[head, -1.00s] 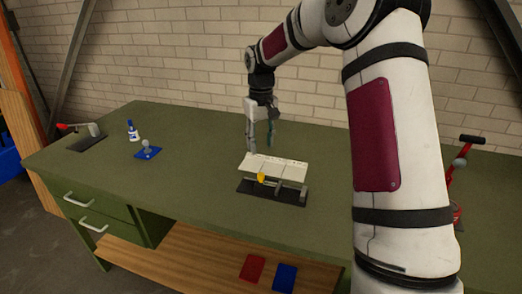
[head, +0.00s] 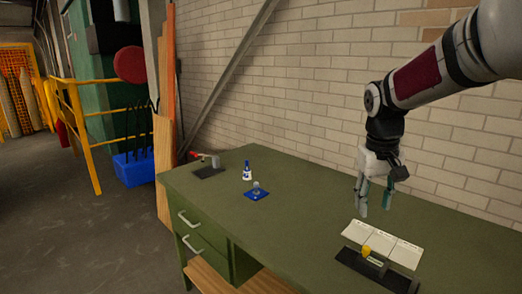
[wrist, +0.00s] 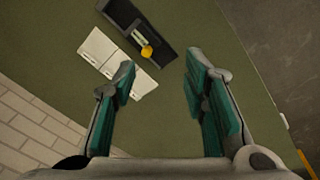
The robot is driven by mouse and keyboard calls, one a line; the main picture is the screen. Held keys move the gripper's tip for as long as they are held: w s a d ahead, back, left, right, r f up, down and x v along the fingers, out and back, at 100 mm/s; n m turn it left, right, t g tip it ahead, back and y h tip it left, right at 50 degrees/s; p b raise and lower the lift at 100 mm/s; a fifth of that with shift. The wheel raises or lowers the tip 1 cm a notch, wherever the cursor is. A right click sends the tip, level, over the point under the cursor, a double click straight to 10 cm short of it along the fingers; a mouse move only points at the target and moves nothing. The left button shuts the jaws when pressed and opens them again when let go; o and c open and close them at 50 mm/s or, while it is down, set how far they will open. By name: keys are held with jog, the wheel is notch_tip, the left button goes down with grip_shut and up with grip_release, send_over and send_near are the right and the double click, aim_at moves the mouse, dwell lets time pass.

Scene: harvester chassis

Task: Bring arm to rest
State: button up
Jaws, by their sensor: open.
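My gripper (head: 374,196) hangs down above the green workbench (head: 300,215), near its back edge. It also shows in the wrist view (wrist: 158,85), with its two green-padded fingers apart and nothing between them. My arm comes in from the upper right of the head view. Below and in front of the gripper, a row of white panels (head: 383,242) stands by a dark base (head: 372,272) with a yellow knob (head: 367,250). The wrist view shows the same white panels (wrist: 103,48) and yellow knob (wrist: 146,52) beyond the fingers, apart from them.
A blue-and-white bottle (head: 247,172), a blue plate with a grey knob (head: 257,191) and a red-handled device (head: 207,166) stand on the left of the bench. A brick wall (head: 300,90) rises behind. A blue crate (head: 134,168) and yellow railing (head: 84,130) are at the left.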

jog(key=s+a+r+t, duration=0.1)
jog(key=s+a, duration=0.1)
jog(key=s, duration=0.6)
jog(key=s+a+r+t, duration=0.1)
jog(key=s+a, duration=0.2)
jog(key=s, duration=0.6)
jog(key=s+a+r+t+y, duration=0.1)
jog(key=s+a+t, duration=0.1)
jog(key=s, duration=0.7)
jog(key=shift+s+a+r, duration=0.15)
jog(key=shift+a+r, duration=0.05)
jog(key=shift+r, duration=0.2)
jog(key=shift+c, duration=0.5)
